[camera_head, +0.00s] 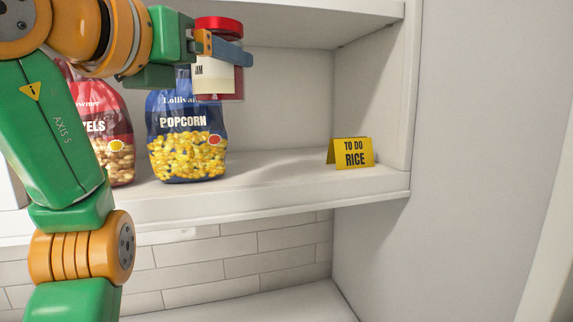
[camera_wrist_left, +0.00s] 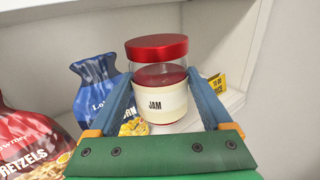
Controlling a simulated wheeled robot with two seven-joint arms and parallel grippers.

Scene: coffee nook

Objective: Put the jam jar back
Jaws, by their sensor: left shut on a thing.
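The jam jar (camera_head: 219,80) has a red lid and a cream label reading JAM. My left gripper (camera_head: 224,48) is shut on it and holds it upright, raised in front of the shelf's popcorn bag. In the left wrist view the jar (camera_wrist_left: 160,85) sits between the two blue fingers of my left gripper (camera_wrist_left: 166,100). The jar's bottom is above the shelf surface in the head view. My right gripper is in neither view.
A white shelf (camera_head: 280,172) holds a blue popcorn bag (camera_head: 187,140) and a red pretzels bag (camera_head: 112,140) at left. A yellow card (camera_head: 350,152) reading TO DO RICE stands at the right. The shelf between popcorn and card is bare.

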